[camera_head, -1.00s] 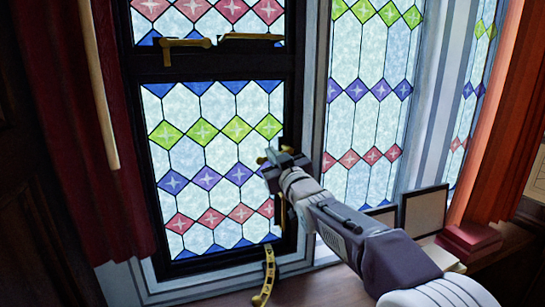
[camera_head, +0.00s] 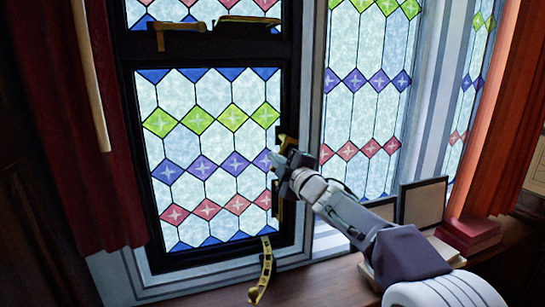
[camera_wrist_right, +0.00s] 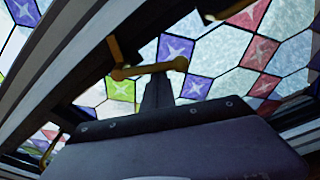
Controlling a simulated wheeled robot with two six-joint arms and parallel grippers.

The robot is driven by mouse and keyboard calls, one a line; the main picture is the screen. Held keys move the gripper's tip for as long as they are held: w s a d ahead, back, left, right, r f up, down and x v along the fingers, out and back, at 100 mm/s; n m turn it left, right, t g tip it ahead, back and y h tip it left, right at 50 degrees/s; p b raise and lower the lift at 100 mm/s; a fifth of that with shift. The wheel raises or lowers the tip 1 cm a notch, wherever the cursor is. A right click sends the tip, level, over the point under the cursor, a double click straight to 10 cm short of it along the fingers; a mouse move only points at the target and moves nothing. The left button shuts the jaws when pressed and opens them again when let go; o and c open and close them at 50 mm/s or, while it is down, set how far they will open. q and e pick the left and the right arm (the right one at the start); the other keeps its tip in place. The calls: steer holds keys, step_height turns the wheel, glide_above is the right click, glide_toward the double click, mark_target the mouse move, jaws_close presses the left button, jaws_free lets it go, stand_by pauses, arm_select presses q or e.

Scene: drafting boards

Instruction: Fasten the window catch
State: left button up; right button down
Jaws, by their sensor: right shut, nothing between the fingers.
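The window (camera_head: 205,255) has a dark frame and leaded, coloured panes. A brass catch (camera_head: 288,142) is on its right side, partly hidden by my right gripper (camera_head: 277,162). In the right wrist view the catch's brass handle (camera_wrist_right: 150,69) lies across the tip of my shut right gripper (camera_wrist_right: 158,84). The fingers appear to be at or just beside the handle; I cannot tell whether they touch it. Nothing is between them. More brass (camera_head: 275,200) shows on the frame below the gripper. My left gripper is not in view.
A curved brass stay (camera_head: 262,272) hangs at the window's bottom edge. Brass fittings (camera_head: 165,36) sit on the upper crossbar. Picture frames (camera_head: 422,203) and red books (camera_head: 468,233) stand on the sill at right. Red curtains (camera_head: 90,180) hang at both sides.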

steer(key=shift+w+d+f+n+g, duration=0.1)
steer(key=shift+d+f+n, duration=0.2)
steer(key=shift+n, duration=0.5)
steer(key=shift+w+d+f+n+g, duration=0.15)
steer(key=shift+d+n, duration=0.3)
steer(key=shift+n, duration=0.35)
steer(key=shift+w+d+f+n+g, duration=0.15)
steer(key=shift+d+n, duration=0.2)
steer(key=shift+n, duration=0.45)
